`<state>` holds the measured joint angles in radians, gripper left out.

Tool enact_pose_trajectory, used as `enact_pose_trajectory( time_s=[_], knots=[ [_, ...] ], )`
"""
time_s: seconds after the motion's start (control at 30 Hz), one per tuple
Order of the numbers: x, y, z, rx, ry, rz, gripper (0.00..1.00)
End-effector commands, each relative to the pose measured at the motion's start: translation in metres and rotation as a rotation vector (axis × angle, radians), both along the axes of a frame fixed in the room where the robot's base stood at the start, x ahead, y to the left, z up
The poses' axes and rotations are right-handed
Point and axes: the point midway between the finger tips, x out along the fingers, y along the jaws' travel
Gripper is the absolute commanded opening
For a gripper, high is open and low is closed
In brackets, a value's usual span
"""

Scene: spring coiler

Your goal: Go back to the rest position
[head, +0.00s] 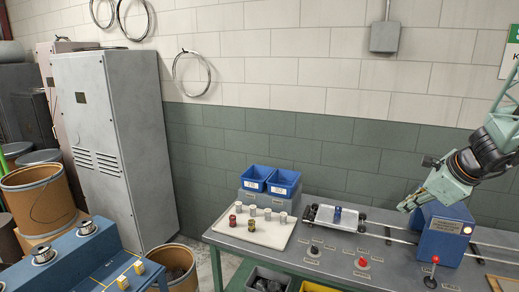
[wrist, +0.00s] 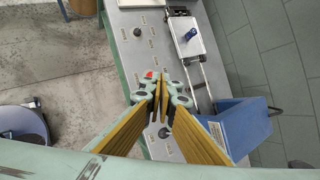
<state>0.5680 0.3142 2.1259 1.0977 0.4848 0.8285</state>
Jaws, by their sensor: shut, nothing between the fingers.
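My gripper (head: 406,205) is in the head view at the right, above the workbench and just left of the top of the blue machine housing (head: 443,236). In the wrist view my gripper (wrist: 161,88) has its fingers together, with nothing between them. The blue housing also shows in the wrist view (wrist: 242,130), to the right of the fingers. A white carriage (head: 320,217) with a small blue part (head: 337,214) standing on it sits on the rails, left of the gripper and apart from it. The blue part also shows in the wrist view (wrist: 190,34).
The workbench (head: 310,271) carries a red button (head: 363,263) and a red-knobbed lever (head: 434,262). A white tray (head: 270,232) with several spools and two blue bins (head: 283,183) stand further left. The air above the bench's middle is clear.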

Motion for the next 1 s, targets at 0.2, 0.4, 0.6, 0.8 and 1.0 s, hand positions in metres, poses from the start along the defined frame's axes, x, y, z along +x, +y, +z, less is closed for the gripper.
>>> enact_pose_trajectory(
  time_s=[0.2,0.4,0.6,0.8,1.0],
  knots=[
    [-0.019,0.053,0.024,-0.085,-0.016,0.188,0.0],
    [-0.042,0.097,0.043,-0.163,-0.029,0.36,0.0],
    [-0.069,0.137,0.058,-0.244,-0.041,0.529,0.0],
    [-0.1,0.174,0.069,-0.326,-0.052,0.695,0.0],
    [-0.134,0.205,0.078,-0.408,-0.062,0.859,0.0]
  ],
)
